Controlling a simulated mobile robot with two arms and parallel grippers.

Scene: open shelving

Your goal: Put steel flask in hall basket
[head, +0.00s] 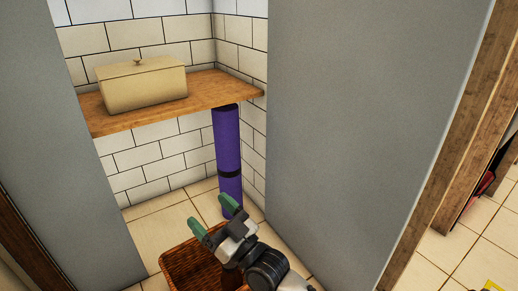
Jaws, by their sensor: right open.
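A brown woven basket (176,262) stands on the tiled floor of the alcove, at the bottom of the head view. My right gripper (212,213) is above the basket's right part and hides some of it. Its two green-tipped fingers are apart, with nothing seen between them. No steel flask shows in the head view; the inside of the basket is only partly visible. My left gripper is not in view.
A wooden shelf (215,90) holds a cream lidded box (142,86). A purple rolled mat (228,150) stands upright under the shelf's right end, behind my right gripper. Grey panels (350,130) flank the alcove. Tiled floor (455,250) is open at far right.

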